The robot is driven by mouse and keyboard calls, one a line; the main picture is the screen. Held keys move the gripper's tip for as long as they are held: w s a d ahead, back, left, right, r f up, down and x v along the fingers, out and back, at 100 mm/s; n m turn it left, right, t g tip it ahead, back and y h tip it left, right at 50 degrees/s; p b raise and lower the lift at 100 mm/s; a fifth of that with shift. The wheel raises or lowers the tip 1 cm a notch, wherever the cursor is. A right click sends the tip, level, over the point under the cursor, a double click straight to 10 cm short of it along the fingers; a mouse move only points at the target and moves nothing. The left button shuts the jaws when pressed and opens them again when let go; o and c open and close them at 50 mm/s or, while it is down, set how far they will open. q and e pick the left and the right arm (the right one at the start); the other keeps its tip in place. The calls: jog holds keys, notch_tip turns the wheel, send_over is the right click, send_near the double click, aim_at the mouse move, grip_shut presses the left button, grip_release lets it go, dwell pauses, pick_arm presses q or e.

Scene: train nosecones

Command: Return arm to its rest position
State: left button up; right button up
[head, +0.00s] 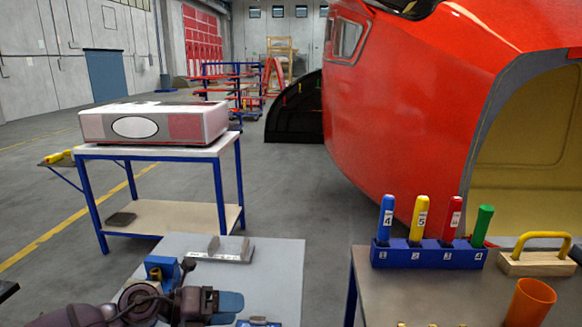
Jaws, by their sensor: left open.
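My left arm comes in at the lower left, over a grey-topped table (275,262). Its gripper (206,304) is open, low in the picture and partly cut off by the bottom edge. I see nothing held in it. A light-blue piece (229,301) shows right beside it, and I cannot tell whether they touch. A blue block (160,265) is just behind the gripper. My right gripper is not in view.
A grey labelled holder (222,256) sits on the grey table. At right, a blue rack (428,256) holds numbered, coloured handles, near a yellow-handled wooden float (538,262) and an orange cup (528,302). A large red nosecone (415,110) stands behind. Open floor lies between.

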pick_arm(q)
notch_tip(320, 180, up, 4)
jog(key=s+a+n+t+y, duration=0.2)
jog(key=n+t, duration=1)
jog(key=n, duration=0.3)
jog(key=s+a+f+n+y, duration=0.4)
jog(key=a+f+n+y, duration=0.3)
jog(key=n+y, duration=0.5)
jog(key=s+a+f+n+g, duration=0.2)
jog(key=s+f+n+g, duration=0.15)
jog(key=s, duration=0.45)
jog(key=s+a+f+n+g, duration=0.25)
jog(key=s+g, duration=0.25)
jog(key=s, duration=0.4)
jog(key=s+a+f+n+g, duration=0.25)
jog(key=s+n+g, duration=0.2)
jog(key=s, duration=0.35)
jog(key=w+f+t, duration=0.7)
jog(key=f+t, duration=0.1)
jog(key=f, duration=0.3)
jog(key=shift+w+d+f+m, duration=0.2)
jog(key=shift+w+d+m, duration=0.1)
jog(key=shift+d+m, duration=0.15)
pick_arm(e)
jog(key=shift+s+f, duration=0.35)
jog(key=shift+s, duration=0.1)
